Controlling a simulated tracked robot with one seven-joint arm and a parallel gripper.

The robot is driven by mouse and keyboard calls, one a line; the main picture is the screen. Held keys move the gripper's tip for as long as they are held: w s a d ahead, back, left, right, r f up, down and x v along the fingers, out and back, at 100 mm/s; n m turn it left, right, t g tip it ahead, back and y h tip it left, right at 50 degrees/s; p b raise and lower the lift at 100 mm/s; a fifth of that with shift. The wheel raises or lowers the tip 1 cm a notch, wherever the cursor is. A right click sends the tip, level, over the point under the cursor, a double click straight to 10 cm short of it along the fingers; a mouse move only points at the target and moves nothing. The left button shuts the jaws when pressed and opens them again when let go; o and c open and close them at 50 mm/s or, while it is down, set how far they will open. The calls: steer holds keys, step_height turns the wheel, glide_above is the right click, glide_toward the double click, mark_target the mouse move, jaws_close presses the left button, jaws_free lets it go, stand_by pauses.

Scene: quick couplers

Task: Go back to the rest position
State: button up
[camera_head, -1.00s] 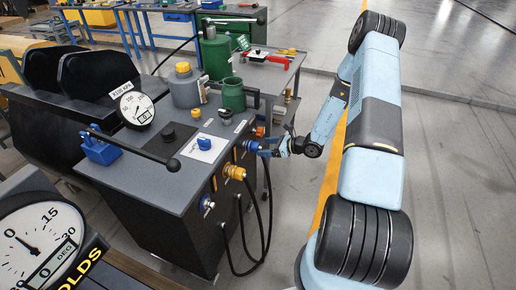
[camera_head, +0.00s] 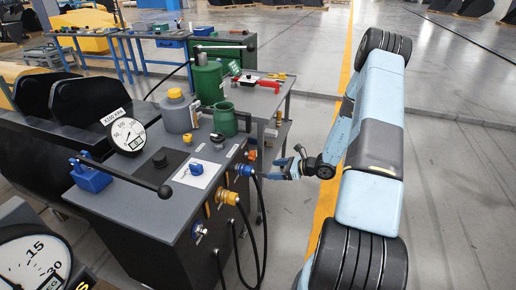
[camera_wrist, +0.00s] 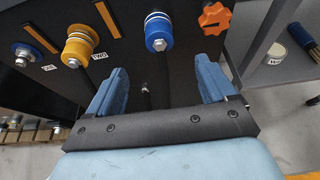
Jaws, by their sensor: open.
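My gripper (camera_head: 287,169) is open and empty, to the right of the dark grey bench (camera_head: 150,196) and apart from it. In the wrist view the two blue fingers of my gripper (camera_wrist: 162,88) are spread with nothing between them. Ahead of them a blue coupler (camera_wrist: 158,32) sits on the bench's front panel. A yellow coupler (camera_wrist: 79,44) and a silver-and-blue one (camera_wrist: 26,54) sit further left. In the head view the blue coupler (camera_head: 244,170), the yellow coupler (camera_head: 229,197) and the lower silver one (camera_head: 200,231) show on the panel, with black hoses near them.
A lever (camera_head: 128,176) reaches across the bench top. A green pot (camera_head: 224,121) and a grey canister (camera_head: 178,112) stand on it. An orange knob (camera_wrist: 214,17) is at the panel's right. A side table (camera_head: 262,96) stands behind. The floor on the right is clear.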

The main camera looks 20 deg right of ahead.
steer(key=s+a+r+n+g+h, duration=0.1)
steer(key=s+a+r+n+g, duration=0.25)
steer(key=r, duration=0.55)
steer(key=s+a+r+n+g+h, duration=0.1)
steer(key=s+a+r+n, duration=0.25)
steer(key=r+n, duration=0.45)
steer(key=s+a+r+n+g+h, duration=0.1)
steer(key=s+a+r+n+g, duration=0.25)
steer(key=r, duration=0.75)
steer(key=s+d+r+n+t+h, duration=0.1)
steer(key=s+r+n+h, duration=0.3)
steer(key=s+r, duration=0.4)
steer(key=s+d+r+n+t+h, duration=0.2)
steer(key=s+r+n+t+h, duration=0.2)
steer(key=s+r, duration=0.5)
steer(key=s+n, duration=0.2)
steer(key=s, duration=0.2)
steer(key=shift+s, duration=0.2)
steer(key=shift+c, duration=0.3)
